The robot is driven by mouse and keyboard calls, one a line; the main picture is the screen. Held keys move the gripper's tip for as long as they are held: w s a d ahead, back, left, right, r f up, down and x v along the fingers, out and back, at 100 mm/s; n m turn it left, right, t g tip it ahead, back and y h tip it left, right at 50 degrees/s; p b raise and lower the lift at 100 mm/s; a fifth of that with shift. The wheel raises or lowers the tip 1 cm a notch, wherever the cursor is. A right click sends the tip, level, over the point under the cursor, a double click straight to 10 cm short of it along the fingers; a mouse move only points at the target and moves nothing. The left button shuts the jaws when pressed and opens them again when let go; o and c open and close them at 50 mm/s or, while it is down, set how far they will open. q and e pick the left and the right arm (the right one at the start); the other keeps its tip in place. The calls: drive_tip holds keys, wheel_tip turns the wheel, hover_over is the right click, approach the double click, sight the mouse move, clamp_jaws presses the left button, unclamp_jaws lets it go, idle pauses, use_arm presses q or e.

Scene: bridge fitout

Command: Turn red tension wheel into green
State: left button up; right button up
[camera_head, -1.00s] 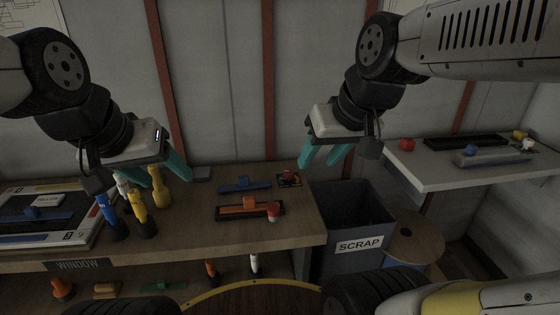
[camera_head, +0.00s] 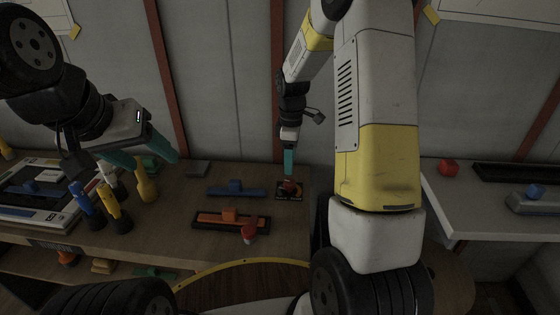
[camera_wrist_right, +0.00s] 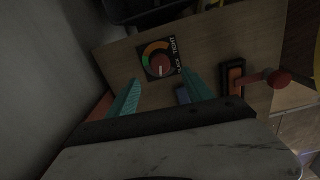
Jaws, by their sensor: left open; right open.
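The red tension wheel (camera_wrist_right: 160,67) sits on a small dark square gauge panel (camera_wrist_right: 168,46) marked "TIGHT" and, less legibly, "SLACK". The gauge arc has orange and green parts; a pale mark shows on the wheel. In the head view the wheel (camera_head: 290,186) is at the back right of the workbench. My right gripper (camera_head: 289,170) points down just above it; its open, empty fingers (camera_wrist_right: 160,84) show in the right wrist view with the wheel ahead between them. I cannot tell whether they touch it. My left gripper (camera_head: 150,157) is open and empty over the bench's left part.
A blue slider (camera_head: 235,188) and an orange slider (camera_head: 230,217) with a red-knobbed lever (camera_head: 249,234) lie near the panel. Yellow and blue bottle-like tools (camera_head: 146,180) stand at left. A white shelf (camera_head: 450,205) is at right.

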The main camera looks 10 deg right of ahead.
sight(290, 181)
wheel_tip(290, 181, down, 8)
drive_tip(key=shift+r, duration=0.25)
clamp_jaws()
idle(0.3)
